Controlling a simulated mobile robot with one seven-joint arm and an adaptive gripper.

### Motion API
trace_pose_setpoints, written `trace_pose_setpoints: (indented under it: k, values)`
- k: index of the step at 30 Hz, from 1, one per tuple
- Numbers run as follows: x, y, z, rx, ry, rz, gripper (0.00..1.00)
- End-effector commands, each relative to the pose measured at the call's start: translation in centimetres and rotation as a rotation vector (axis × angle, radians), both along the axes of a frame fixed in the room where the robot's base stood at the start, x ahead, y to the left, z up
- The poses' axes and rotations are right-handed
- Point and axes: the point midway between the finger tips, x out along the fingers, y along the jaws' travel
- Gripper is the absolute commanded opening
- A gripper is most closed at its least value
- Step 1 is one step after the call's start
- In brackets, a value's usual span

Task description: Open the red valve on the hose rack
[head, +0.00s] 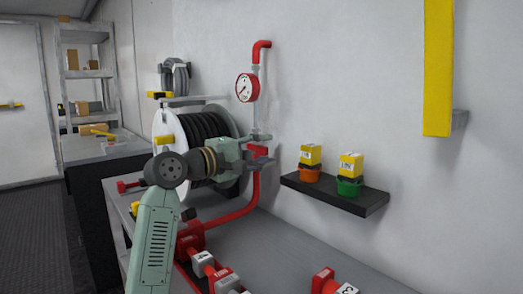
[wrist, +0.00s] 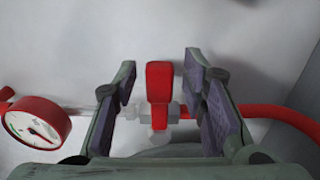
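The red valve handle (wrist: 159,82) shows in the wrist view between the two fingers of my gripper (wrist: 161,97). The fingers are open, with a visible gap on each side of the handle. The valve sits on a grey fitting in the pipe line. In the head view my gripper (head: 262,158) reaches to the pipe beside the hose reel, and the red valve (head: 258,149) is partly hidden behind it. The hose reel (head: 205,138) has a white disc side and black hose.
A pressure gauge (head: 247,88) is on the pipe above the valve and also shows in the wrist view (wrist: 37,122). A dark wall shelf (head: 335,194) with two small yellow-topped containers is to the right. Red pipework (head: 202,262) lies on the grey bench below.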

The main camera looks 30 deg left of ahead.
Motion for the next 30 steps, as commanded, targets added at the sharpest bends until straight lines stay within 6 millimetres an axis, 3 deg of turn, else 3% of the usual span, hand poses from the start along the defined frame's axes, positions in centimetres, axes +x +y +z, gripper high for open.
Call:
trace_pose_setpoints:
  k: [18, 30]
  values:
    - [-0.06, 0.02, 0.02, 0.0, -0.001, 0.0, 0.0]
    - [-0.06, 0.01, 0.02, 0.0, 0.0, 0.0, 0.0]
